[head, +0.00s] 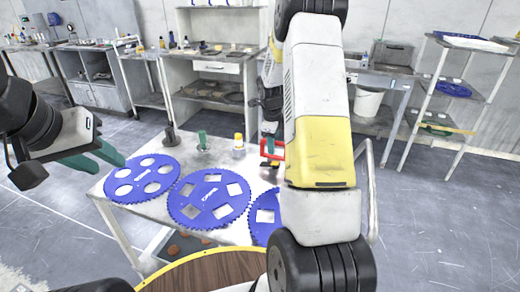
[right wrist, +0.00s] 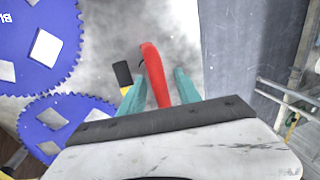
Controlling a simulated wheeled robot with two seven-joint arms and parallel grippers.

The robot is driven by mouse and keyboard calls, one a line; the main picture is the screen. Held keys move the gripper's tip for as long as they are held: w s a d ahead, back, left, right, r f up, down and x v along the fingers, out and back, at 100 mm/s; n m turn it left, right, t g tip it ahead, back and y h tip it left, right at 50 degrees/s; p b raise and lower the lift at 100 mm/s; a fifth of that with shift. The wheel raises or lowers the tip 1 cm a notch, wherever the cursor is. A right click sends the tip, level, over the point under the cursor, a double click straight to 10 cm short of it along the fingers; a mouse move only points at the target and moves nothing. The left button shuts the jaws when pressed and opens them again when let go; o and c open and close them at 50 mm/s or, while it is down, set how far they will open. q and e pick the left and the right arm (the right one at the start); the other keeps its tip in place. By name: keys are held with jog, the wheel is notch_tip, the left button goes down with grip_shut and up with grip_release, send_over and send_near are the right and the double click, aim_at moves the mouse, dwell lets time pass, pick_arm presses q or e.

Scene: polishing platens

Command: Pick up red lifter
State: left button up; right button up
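The red lifter (head: 279,150) is at the right side of the small grey table, partly hidden behind my right arm. In the right wrist view the red lifter (right wrist: 153,65) is a curved red bar running between the teal fingers of my right gripper (right wrist: 160,80). These fingers are apart, with narrow gaps seeming to show beside the bar. In the head view my right gripper (head: 270,145) is mostly hidden by the arm and the lifter. My left gripper (head: 110,164) is open and empty, left of the table near the leftmost platen.
Three blue toothed platens, left (head: 143,179), middle (head: 209,199) and right (head: 264,217), lie on the table (head: 122,217). A yellow-capped bottle (head: 238,147) and a green item (head: 202,140) stand behind them. A round wooden-topped surface (head: 215,270) is in front. A shelf rack (head: 440,90) stands at right.

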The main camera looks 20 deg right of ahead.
grip_shut()
jog(key=shift+w+r, duration=0.1)
dwell(1.1)
